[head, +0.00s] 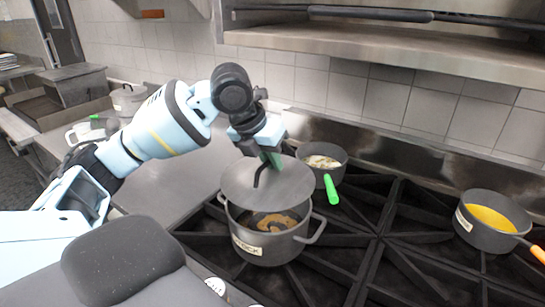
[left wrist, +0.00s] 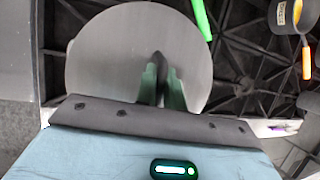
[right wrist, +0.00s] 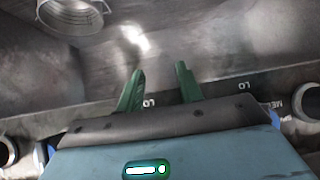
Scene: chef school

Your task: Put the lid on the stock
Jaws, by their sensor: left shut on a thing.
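The stock pot (head: 266,240) is dark grey with a cream label and two side handles. It stands on the stove with brown contents showing below the lid. The round grey lid (head: 240,188) is above the pot, shifted a little to the back left and tilted. My left gripper (head: 271,160) is shut on the lid's dark handle; in the left wrist view, the green fingers (left wrist: 162,85) clasp it over the lid (left wrist: 105,60). The lid hides part of the pot's opening. My right gripper (right wrist: 158,80) is open and empty, in front of a metal panel with printed marks.
A pan with a green handle (head: 332,190) stands close behind the pot on the right. A pan of yellow liquid (head: 490,217) with an orange handle is at the far right. Black burner grates (head: 365,240) surround the pot. A grey counter (head: 160,185) lies to the left.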

